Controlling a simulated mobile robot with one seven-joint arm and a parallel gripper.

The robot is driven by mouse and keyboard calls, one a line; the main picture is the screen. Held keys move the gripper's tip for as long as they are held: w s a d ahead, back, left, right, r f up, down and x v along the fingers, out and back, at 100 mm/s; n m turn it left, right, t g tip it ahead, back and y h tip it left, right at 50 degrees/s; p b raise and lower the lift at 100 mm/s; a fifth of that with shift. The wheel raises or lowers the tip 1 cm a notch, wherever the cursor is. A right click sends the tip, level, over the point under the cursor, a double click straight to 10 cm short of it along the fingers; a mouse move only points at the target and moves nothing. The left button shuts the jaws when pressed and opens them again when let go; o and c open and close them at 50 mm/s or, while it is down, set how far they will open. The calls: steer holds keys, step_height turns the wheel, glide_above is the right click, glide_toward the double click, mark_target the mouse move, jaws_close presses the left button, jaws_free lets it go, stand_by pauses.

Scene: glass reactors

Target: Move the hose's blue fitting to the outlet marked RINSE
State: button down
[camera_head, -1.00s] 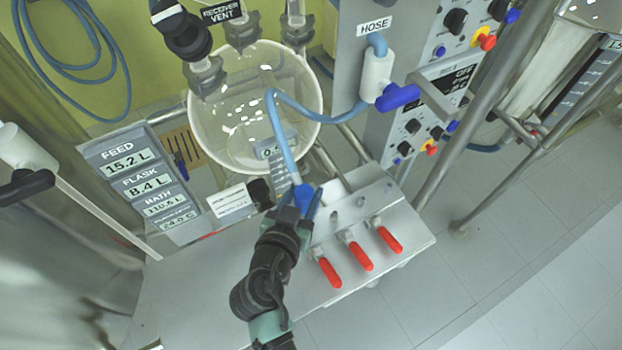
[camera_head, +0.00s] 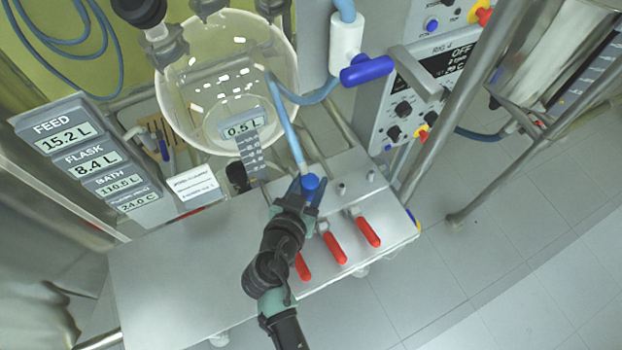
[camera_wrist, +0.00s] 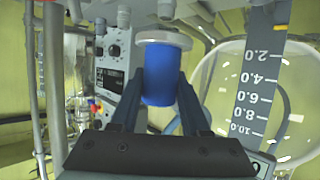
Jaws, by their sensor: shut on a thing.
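The hose's blue fitting (camera_head: 311,184) is held between the two fingers of my gripper (camera_head: 306,192), over the back left part of the steel valve block. The light blue hose (camera_head: 287,125) rises from it. In the wrist view the blue fitting (camera_wrist: 158,78) sits between my gripper's fingers (camera_wrist: 158,92), with a pale collar at its top. Two bare metal outlet studs (camera_head: 342,188) (camera_head: 370,175) show to the right of the fitting. I cannot read a RINSE marking. Whether the fitting touches an outlet beneath is hidden.
Red valve handles (camera_head: 334,248) stick out at the block's (camera_head: 390,215) front. A glass vessel (camera_head: 225,85) stands behind. A white hose holder with a blue end (camera_head: 367,70) and a control panel (camera_head: 405,110) stand at the back right.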

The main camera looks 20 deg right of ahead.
mark_target(309, 200)
steer(key=shift+f+b, duration=1.05)
steer(key=shift+f, duration=0.7)
steer(key=shift+f+b, duration=0.45)
steer(key=shift+b, duration=0.4)
steer(key=shift+s+f, duration=0.2)
steer(key=shift+f, duration=0.1)
steer(key=shift+c, duration=1.5)
jaws_free()
steer(key=shift+s+f, duration=0.1)
steer(key=shift+s+a+b, duration=0.3)
steer(key=shift+a, duration=0.05)
steer(key=v, duration=0.4)
steer(key=r+b+v, duration=0.1)
steer(key=v, duration=0.7)
steer(key=shift+w+r, duration=0.25)
